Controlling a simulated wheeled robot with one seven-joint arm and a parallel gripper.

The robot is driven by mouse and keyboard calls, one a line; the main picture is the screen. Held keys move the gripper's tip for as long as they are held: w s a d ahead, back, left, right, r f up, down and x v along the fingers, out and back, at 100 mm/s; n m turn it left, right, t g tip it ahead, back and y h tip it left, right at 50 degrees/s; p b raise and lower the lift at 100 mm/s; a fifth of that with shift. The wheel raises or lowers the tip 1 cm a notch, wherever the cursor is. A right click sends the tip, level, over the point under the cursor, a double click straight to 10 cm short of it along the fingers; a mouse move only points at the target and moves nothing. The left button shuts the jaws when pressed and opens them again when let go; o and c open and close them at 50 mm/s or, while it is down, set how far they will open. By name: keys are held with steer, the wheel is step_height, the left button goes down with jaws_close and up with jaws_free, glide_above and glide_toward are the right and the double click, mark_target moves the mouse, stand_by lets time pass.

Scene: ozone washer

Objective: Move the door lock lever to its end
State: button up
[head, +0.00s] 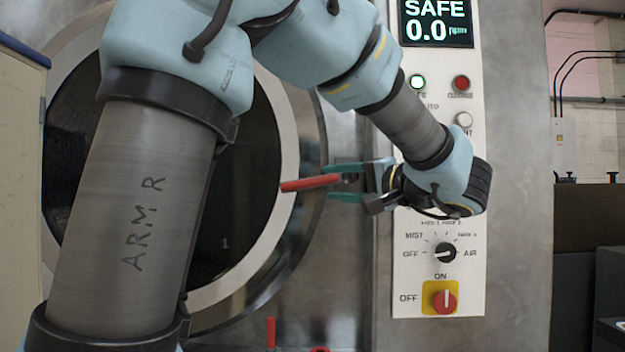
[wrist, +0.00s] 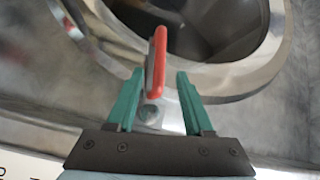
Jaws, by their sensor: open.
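The door lock lever (head: 311,183) has a red handle and sticks out in front of the round washer door's right rim in the head view. In the wrist view the red lever (wrist: 156,62) stands between the two green fingers, nearer the left one. My gripper (head: 332,181) is open around the lever's right end. In the wrist view my gripper (wrist: 156,88) shows a clear gap on the right of the lever. Whether the left finger touches it I cannot tell. The lever's pivot is partly hidden by the fingers in the head view.
The round door (head: 260,165) with dark glass is partly covered by my arm. A control panel (head: 410,290) with a green display, lights, a dial and a red-yellow switch (head: 444,300) stands right behind my wrist. Another red handle (head: 271,332) shows at the bottom.

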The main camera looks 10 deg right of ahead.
mark_target(317, 182)
steer(key=p+x, duration=0.2)
steer(key=x, duration=0.5)
steer(key=shift+w, duration=0.15)
steer(key=shift+c, duration=0.3)
jaws_close()
stand_by(0.9)
